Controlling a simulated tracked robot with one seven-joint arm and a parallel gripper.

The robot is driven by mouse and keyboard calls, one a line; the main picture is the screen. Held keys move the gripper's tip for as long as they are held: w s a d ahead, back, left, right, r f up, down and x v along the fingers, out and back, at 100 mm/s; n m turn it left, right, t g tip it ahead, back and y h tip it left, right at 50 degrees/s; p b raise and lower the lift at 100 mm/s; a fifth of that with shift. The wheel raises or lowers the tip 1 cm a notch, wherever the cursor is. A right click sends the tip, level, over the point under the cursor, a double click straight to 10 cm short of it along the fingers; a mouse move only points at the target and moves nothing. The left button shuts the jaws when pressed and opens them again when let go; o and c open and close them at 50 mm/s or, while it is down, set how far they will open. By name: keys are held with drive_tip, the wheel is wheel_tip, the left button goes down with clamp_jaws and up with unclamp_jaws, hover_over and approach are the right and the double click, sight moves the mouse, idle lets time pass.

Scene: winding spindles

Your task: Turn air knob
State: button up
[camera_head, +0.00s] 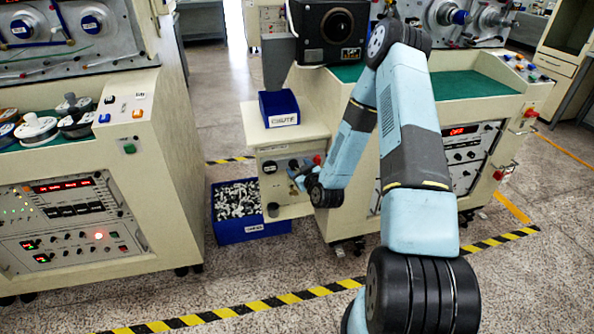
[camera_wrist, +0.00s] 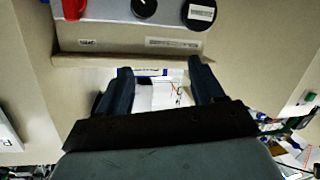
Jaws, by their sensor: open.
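The small beige control panel (camera_head: 283,172) is on the front of the cabinet in the middle of the head view. It carries a black knob (camera_head: 270,167) and a red knob (camera_head: 317,160). In the wrist view, a black knob with a white pointer line (camera_wrist: 144,8), a round black part with a label (camera_wrist: 200,14) and a red part (camera_wrist: 72,8) show at the top. I cannot read which one is the air knob. My gripper (camera_wrist: 160,68) is open and empty, its fingers below the knobs in the picture and apart from them. In the head view my arm partly hides the panel.
A blue bin of white parts (camera_head: 237,229) stands on the floor below the panel. A small blue box (camera_head: 279,107) sits on the cabinet top. Another machine (camera_head: 80,220) stands at the left. Striped tape (camera_head: 265,303) marks the floor.

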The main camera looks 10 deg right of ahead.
sight(295, 167)
drive_tip(key=s+f+m+t+h, duration=0.25)
drive_tip(key=s+f, duration=0.25)
drive_tip(key=f, duration=0.3)
drive_tip(key=shift+m, duration=0.25)
drive_tip(key=w, duration=1.4)
drive_tip(key=shift+d+r, duration=0.2)
drive_tip(key=shift+d, duration=0.2)
drive_tip(key=c, duration=1.1)
drive_tip(key=shift+o, duration=0.2)
drive_tip(key=shift+d, duration=0.2)
drive_tip(key=shift+a, duration=0.1)
